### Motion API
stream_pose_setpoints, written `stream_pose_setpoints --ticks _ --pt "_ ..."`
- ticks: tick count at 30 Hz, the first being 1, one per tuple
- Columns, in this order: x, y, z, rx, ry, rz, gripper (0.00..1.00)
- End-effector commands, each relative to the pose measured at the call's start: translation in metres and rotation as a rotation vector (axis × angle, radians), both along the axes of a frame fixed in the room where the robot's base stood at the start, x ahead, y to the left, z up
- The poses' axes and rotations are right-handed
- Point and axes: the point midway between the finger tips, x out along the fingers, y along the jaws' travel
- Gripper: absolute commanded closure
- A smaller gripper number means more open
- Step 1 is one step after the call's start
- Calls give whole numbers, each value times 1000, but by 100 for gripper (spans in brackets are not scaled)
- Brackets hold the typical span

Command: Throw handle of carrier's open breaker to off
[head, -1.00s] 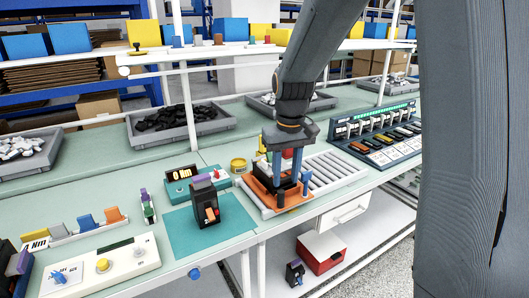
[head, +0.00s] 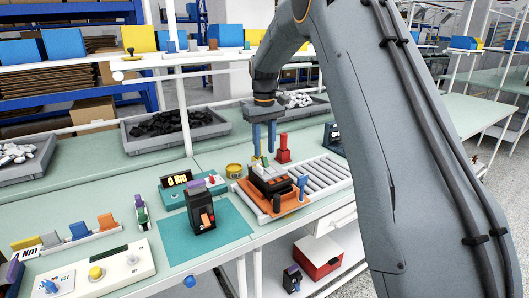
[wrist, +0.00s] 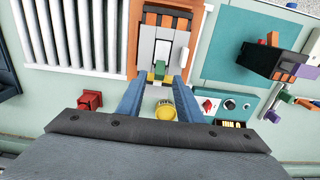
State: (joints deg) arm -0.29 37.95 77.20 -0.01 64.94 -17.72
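The orange carrier (head: 277,206) sits on the roller conveyor, with the open breaker (head: 268,181) in it. In the wrist view the breaker (wrist: 163,42) shows its grey and white insides, a pale lever-like part (wrist: 184,58) that may be the handle, and a green part (wrist: 160,70) near its lower edge. The handle's position is too small to tell. My gripper (head: 264,153) hangs above and behind the carrier. In the wrist view its blue fingers (wrist: 157,88) are apart with nothing held, at the breaker's near edge.
A red post (head: 284,150) and a yellow pot (head: 234,170) stand behind the carrier. Another black breaker (head: 202,209) with an orange handle stands on the teal mat (head: 230,222) to the left. Conveyor rollers (head: 325,178) lie free at right.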

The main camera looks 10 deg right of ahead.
Motion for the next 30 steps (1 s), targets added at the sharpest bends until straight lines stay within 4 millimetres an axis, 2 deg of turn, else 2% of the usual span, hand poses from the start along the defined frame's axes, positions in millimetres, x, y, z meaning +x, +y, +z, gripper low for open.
stream_pose_setpoints --ticks 6,17,23,30 --pt "-1 0 -24 0 1 0 67" --pt "0 0 -30 0 -2 -1 67" --pt "0 0 -29 0 -2 0 100" --pt "-1 0 -29 4 -11 -1 100"
